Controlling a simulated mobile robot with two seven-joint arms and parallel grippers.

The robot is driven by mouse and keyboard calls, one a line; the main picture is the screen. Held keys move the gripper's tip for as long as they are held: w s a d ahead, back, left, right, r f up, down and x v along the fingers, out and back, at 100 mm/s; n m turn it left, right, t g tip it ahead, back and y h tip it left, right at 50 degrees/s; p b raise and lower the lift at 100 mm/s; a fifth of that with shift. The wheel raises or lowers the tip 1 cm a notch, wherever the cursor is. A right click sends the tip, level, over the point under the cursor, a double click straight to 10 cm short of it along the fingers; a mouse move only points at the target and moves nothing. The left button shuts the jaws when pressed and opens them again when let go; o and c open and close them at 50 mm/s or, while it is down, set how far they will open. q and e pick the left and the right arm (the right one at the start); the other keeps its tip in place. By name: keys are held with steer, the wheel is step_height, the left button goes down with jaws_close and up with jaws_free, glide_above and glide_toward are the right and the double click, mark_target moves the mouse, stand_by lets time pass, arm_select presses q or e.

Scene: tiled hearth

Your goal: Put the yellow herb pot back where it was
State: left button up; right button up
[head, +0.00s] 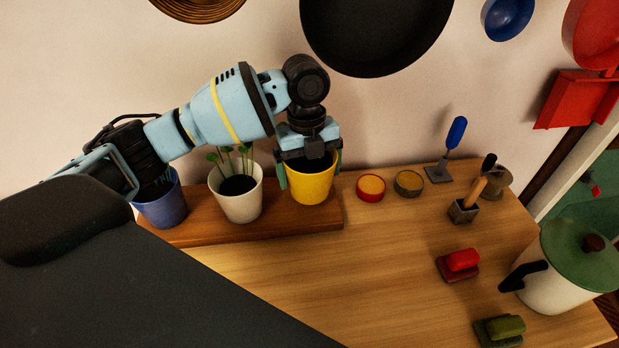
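The yellow herb pot (314,189) is upright at the right end of a raised wooden board (290,223), and seems to rest on it. Dark soil shows inside; any plant is hidden behind my gripper. My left gripper (310,168) points down over the pot, with one finger at each side of its rim. I cannot tell whether the fingers press on the pot or only straddle it. A white pot (239,204) with green sprouts and a blue pot (164,209) stand to its left on the board. My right gripper is out of view.
A red tin (371,188) and a dark tin (408,183) stand right of the board. The table's middle is clear. A black pan (375,30) hangs above.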

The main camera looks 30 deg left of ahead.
mark_target(307, 161)
arm_select(q)
steer(key=shift+w+a, duration=0.15)
steer(key=shift+w, duration=0.15)
steer(key=shift+w+f, duration=0.1)
steer(key=shift+f, duration=1.55)
steer(key=shift+f, duration=0.15)
steer(key=o, duration=1.1)
steer(key=shift+f, duration=0.1)
steer(key=shift+o, duration=0.2)
steer(key=r, duration=0.8)
steer(key=a+r, duration=0.1)
steer(key=r, duration=0.3)
steer(key=shift+w+a+r, duration=0.1)
steer(key=shift+w, duration=0.3)
